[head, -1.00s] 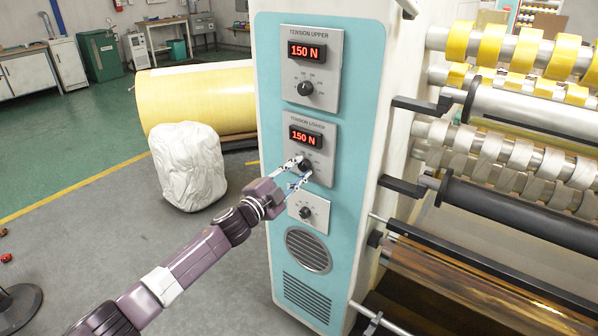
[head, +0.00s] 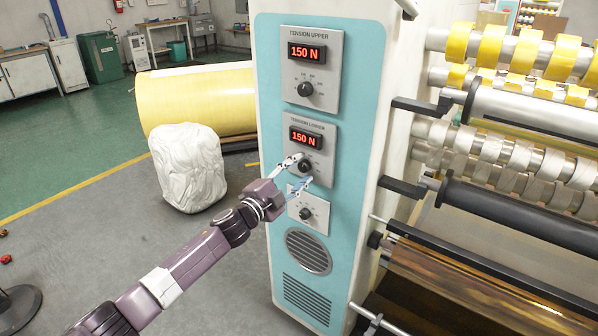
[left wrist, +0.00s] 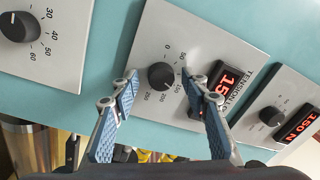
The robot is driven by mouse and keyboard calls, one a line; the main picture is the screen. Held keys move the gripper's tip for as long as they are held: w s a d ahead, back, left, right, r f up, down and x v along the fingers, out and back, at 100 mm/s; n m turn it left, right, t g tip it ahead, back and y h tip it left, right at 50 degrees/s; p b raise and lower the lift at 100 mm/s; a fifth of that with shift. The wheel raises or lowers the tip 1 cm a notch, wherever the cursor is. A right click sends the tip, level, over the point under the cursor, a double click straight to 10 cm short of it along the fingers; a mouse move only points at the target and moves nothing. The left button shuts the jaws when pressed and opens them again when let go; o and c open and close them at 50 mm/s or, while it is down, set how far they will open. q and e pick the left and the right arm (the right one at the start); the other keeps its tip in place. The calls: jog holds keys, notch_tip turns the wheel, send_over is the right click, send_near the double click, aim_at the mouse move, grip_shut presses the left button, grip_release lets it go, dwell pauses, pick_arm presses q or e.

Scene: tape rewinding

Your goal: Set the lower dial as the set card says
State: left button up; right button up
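The lower dial is a black knob (head: 304,167) on the grey "Tension Lower" plate (head: 327,143). Its red display (head: 306,138) reads 150 N. My left gripper (head: 300,171) is in front of this plate. The left wrist view shows its two blue-padded fingers (left wrist: 165,95) spread wide, with the lower dial (left wrist: 161,76) between and just beyond them. The fingers look clear of the knob. The set card is not visible in any view. My right gripper is not in view.
The "Tension Upper" plate (head: 313,108) above has its own knob (head: 305,89) and a display (head: 305,52) reading 150 N. A smaller plate with a third dial (head: 305,213) is below. Rollers with tape rings (head: 470,150) and black brackets (head: 402,187) stand to the right.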

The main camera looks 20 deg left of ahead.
pick_arm(q)
jog(key=v, duration=1.2)
jog(key=shift+f, duration=0.1)
dwell(0.4)
